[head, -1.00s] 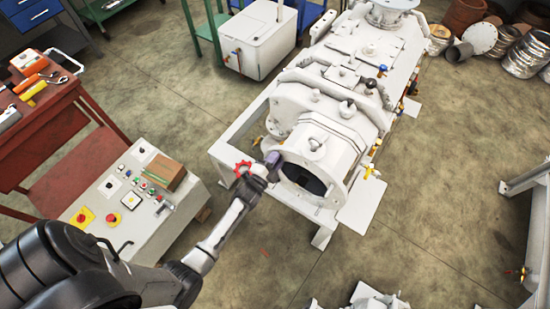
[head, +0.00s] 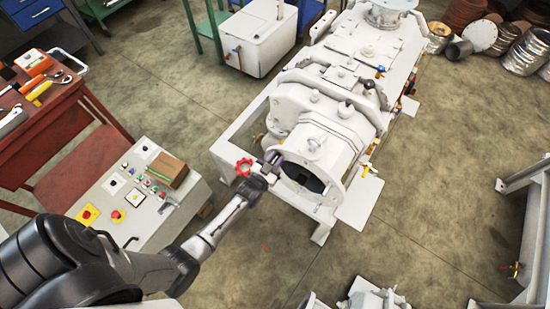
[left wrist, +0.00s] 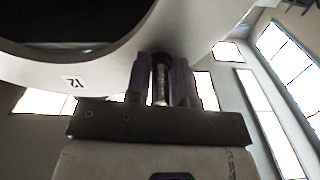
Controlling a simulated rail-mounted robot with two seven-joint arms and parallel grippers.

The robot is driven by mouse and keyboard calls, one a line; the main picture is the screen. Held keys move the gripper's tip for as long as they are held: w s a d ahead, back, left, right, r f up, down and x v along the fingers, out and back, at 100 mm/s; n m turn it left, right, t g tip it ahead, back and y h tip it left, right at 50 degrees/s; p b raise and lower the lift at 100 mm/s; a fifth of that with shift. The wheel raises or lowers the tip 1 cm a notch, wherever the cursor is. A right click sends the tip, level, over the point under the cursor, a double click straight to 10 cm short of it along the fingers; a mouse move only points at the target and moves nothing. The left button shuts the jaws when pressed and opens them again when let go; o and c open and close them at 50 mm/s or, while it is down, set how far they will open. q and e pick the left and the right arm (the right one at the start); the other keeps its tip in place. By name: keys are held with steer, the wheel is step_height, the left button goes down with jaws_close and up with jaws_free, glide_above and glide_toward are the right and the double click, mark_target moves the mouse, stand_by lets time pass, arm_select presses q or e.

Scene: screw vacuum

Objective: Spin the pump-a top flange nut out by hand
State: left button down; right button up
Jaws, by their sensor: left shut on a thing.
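The white pump (head: 335,112) stands on its frame, with a round open flange (head: 339,190) at its near end. My left gripper (head: 272,160) is at the left upper edge of this flange. In the left wrist view its two purple-grey fingers (left wrist: 161,75) are shut on a dark nut (left wrist: 161,59) at the flange rim (left wrist: 205,25). A threaded stud (left wrist: 160,85) shows between the fingers, pointing back toward the palm. The fingers hide the nut's sides. My right gripper is not in view.
A red handwheel (head: 243,167) sits just left of my left gripper. A control box (head: 135,195) with buttons and a red-brown workbench (head: 75,130) stand at the left. A yellow-handled valve (head: 367,168) is right of the flange.

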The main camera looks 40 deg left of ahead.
arm_select(q)
steer(key=n, duration=0.6)
steer(key=shift+f+n, duration=0.2)
steer(key=shift+n, duration=0.1)
steer(key=n, duration=0.6)
steer(key=shift+s+f+n, duration=0.1)
steer(key=shift+n, duration=0.4)
steer(key=c, duration=1)
jaws_free()
steer(key=shift+w, duration=0.2)
steer(key=shift+r, duration=0.2)
steer(key=shift+s, duration=0.15)
steer(key=s, duration=0.4)
steer(key=s+d, duration=0.1)
steer(key=s, duration=0.4)
steer(key=s+d, duration=0.1)
steer(key=s, duration=0.3)
steer(key=shift+s+p, duration=0.25)
steer(key=shift+p, duration=0.05)
